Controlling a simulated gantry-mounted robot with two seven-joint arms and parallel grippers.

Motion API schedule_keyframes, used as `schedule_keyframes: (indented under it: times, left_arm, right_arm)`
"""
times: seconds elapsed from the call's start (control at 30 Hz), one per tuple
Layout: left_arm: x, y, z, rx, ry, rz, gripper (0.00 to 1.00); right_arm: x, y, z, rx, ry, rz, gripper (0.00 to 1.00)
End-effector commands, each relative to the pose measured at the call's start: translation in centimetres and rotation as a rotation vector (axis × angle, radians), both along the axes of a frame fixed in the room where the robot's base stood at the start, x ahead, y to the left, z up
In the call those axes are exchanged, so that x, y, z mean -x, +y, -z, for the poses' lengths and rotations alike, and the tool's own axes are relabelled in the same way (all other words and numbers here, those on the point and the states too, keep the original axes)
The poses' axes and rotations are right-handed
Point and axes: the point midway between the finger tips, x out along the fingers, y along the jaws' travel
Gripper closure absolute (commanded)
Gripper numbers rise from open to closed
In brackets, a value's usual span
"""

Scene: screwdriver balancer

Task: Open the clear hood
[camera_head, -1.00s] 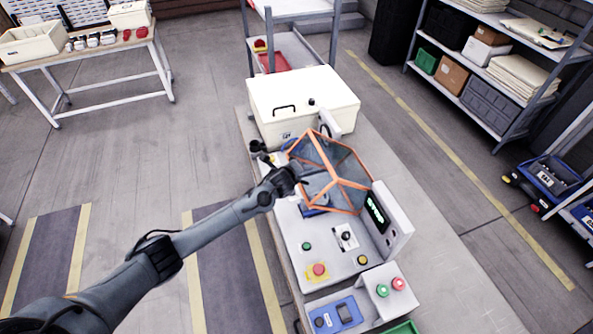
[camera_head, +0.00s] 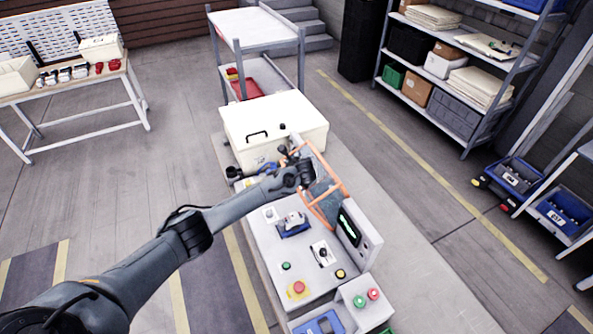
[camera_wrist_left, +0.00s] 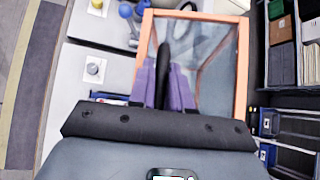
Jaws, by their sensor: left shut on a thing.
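The clear hood (camera_head: 327,202) has an orange frame and stands swung up, steeply tilted, at the right side of the grey bench. My left gripper (camera_head: 305,168) is at the hood's frame. In the left wrist view my left gripper's purple fingers (camera_wrist_left: 163,88) are shut on a dark handle (camera_wrist_left: 164,50) in front of the hood's clear pane (camera_wrist_left: 208,60). A blue fixture (camera_head: 293,226) on the bench top shows uncovered. My arm hides part of the hood's far end. My right gripper is not in view.
A display panel (camera_head: 358,235) stands just right of the hood. A cream box (camera_head: 275,128) stands behind it. Red and green buttons (camera_head: 366,299) and an emergency stop (camera_head: 298,288) are at the bench's near end. Shelves (camera_head: 500,75) stand at the right, with open floor between.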

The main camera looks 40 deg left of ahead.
Motion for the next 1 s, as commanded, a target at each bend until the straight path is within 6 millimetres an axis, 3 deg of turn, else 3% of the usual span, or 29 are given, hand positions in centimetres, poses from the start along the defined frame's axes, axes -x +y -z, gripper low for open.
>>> schedule_keyframes:
  times: [0.17, 0.2, 0.3, 0.77, 1.0]
  left_arm:
    - [0.1, 0.1, 0.3, 0.0, 0.004, 0.0, 1.0]
    - [0.1, 0.1, 0.3, 0.0, 0.004, 0.0, 0.77]
    - [0.1, 0.1, 0.2, 0.0, 0.004, 0.0, 0.62]
    - [0.3, -0.4, -0.3, 0.001, 0.001, 0.002, 0.62]
    - [1.5, -2.0, -2.0, 0.0, 0.001, 0.004, 0.62]
  right_arm:
    - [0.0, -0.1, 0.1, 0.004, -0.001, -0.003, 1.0]
    - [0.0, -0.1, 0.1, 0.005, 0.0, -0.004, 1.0]
    - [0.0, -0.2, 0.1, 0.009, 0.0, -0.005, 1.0]
    - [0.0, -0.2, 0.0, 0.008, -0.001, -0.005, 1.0]
    - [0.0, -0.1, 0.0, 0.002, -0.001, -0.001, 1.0]
